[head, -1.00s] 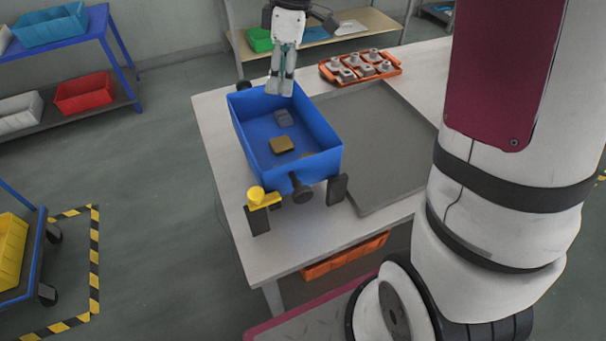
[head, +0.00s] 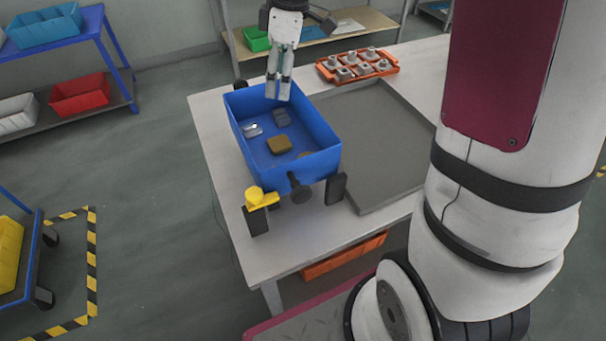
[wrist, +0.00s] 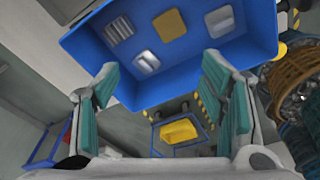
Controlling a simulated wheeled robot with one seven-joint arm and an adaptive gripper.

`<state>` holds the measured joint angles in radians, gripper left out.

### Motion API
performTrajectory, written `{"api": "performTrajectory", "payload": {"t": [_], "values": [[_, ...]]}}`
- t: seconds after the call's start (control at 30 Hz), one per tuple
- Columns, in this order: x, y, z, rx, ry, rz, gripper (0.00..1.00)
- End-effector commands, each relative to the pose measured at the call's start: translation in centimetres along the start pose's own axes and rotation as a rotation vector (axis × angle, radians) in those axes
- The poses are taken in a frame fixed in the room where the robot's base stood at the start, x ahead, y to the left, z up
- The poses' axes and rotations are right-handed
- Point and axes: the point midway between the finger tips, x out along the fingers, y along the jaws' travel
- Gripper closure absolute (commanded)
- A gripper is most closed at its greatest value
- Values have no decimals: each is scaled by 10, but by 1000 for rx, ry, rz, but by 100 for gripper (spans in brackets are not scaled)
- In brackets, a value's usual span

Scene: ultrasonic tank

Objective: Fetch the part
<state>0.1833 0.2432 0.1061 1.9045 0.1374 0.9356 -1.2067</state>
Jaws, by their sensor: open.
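A blue open-topped tank (head: 318,163) stands on the white table. On its floor lie a brass-coloured block (head: 279,145), a grey part (head: 282,117) and a silver part (head: 252,130); another piece near the front wall is mostly hidden. The wrist view shows the brass block (wrist: 170,24), a ribbed grey part (wrist: 119,30), a flat grey block (wrist: 220,20) and the silver part (wrist: 146,62). Which one the task means cannot be told. My gripper (head: 277,97) is open and empty at the tank's far side, its fingers (wrist: 160,72) spread wide apart.
A grey tray (head: 375,140) lies right of the tank, with an orange rack (head: 358,66) of several fittings behind it. A yellow valve handle (head: 260,197) and dark knobs stick out at the tank's front. Shelves stand behind and left.

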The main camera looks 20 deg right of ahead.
Motion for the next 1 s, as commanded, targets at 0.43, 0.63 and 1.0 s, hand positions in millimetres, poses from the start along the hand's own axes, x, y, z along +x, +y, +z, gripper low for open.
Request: {"api": "performTrajectory", "payload": {"t": [0.43,0.63,1.0], "values": [[-82,1,0,0,1,4,35],[-108,0,0,0,1,3,35],[-116,0,0,0,0,1,35]]}}
